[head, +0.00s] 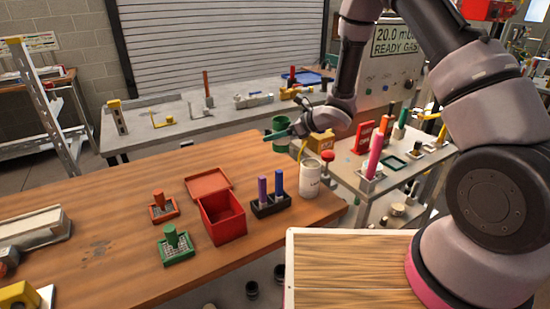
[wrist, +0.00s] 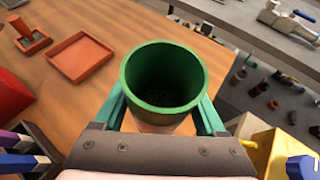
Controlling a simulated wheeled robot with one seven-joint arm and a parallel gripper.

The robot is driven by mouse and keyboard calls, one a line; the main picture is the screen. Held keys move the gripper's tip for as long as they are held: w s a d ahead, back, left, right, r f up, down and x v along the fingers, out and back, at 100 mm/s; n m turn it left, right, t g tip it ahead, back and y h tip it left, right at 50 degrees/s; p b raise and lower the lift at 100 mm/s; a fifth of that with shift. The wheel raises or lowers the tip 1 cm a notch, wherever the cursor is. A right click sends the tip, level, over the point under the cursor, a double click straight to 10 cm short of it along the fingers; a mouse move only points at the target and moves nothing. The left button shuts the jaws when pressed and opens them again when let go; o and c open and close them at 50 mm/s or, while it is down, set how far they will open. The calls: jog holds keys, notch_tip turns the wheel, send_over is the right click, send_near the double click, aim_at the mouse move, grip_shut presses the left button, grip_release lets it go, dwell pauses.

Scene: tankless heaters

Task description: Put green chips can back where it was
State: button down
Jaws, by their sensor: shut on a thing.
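The green chips can (head: 280,124) is an open-topped cylinder, seen at the back right end of the wooden table in the head view. My gripper (head: 275,135) is shut on it, with teal fingers on either side. In the wrist view the can (wrist: 163,80) stands between the fingers of my gripper (wrist: 163,112), its open mouth facing the camera and its inside dark. Its lower part is hidden in the wrist view. I cannot tell whether its bottom touches the table.
The wooden table (head: 110,245) holds a red box (head: 224,222) with its lid open, a block with purple and blue pegs (head: 270,206), a white can (head: 310,180) and orange and green peg trays. A cluttered grey bench (head: 350,172) stands right of the table.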

notch_tip(320, 180, down, 7)
jog(key=shift+f, duration=0.2)
jog(key=shift+f, duration=0.1)
